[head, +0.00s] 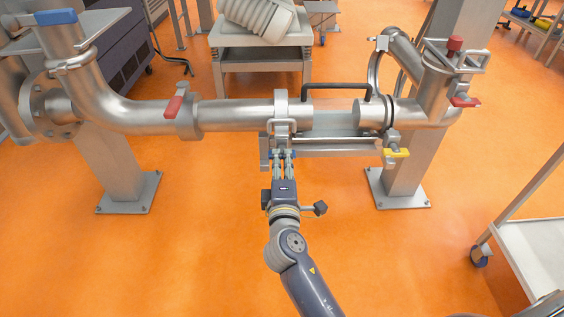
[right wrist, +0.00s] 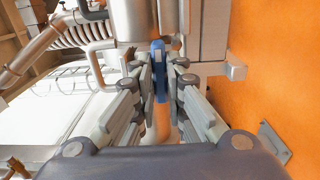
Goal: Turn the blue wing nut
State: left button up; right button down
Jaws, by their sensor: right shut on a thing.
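The blue wing nut (head: 291,154) sits below the clamp (head: 281,125) around the horizontal steel pipe. My right gripper (head: 283,161) reaches it from the front and is shut on it, with blue showing at the fingertips. In the right wrist view the blue wing nut (right wrist: 158,70) stands as a narrow upright piece between the two fingers of the right gripper (right wrist: 160,78). The fingers hide part of it. My left gripper is in neither view.
A yellow wing nut (head: 397,153) is at the right pipe end, and a red one (head: 174,106) is on the left pipe. A black-handled bar (head: 335,87) spans the pipe gap. A white cart (head: 540,250) stands at right. The orange floor is open at left.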

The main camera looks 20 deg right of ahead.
jog(key=shift+f, duration=0.1)
jog(key=c, duration=1.6)
grip_release()
jog(key=shift+c, duration=0.2)
jog(key=shift+s, duration=0.1)
jog(key=v, duration=1.2)
